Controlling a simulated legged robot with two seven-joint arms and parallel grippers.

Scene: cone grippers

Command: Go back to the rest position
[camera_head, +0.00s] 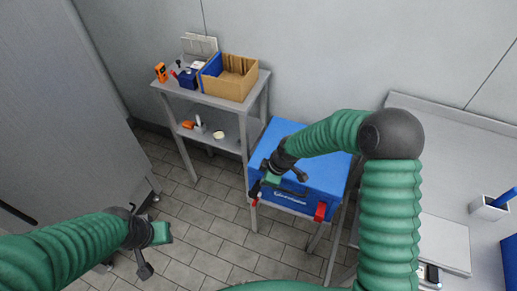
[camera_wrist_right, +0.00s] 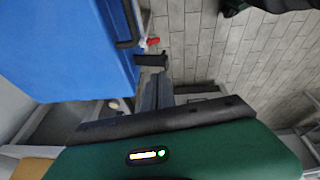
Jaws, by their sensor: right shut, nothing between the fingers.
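My right gripper (camera_head: 258,188) hangs above the front edge of the blue case (camera_head: 325,165) in the head view. It is shut with nothing in it. In the right wrist view the narrow dark fingers (camera_wrist_right: 155,92) point away beside the blue case (camera_wrist_right: 65,45), and I see no contact. My left gripper (camera_head: 160,234) is at the lower left of the head view, over the tiled floor and apart from any object. Its fingers are too small and turned away to tell their opening.
A grey shelf cart (camera_head: 238,101) at the back holds a cardboard box (camera_head: 236,88), an orange device (camera_head: 161,73) and small items. A grey worktop (camera_head: 455,150) stands right, with a pen holder (camera_head: 488,208). A large grey cabinet (camera_head: 50,100) is left. Tiled floor (camera_head: 200,215) between is clear.

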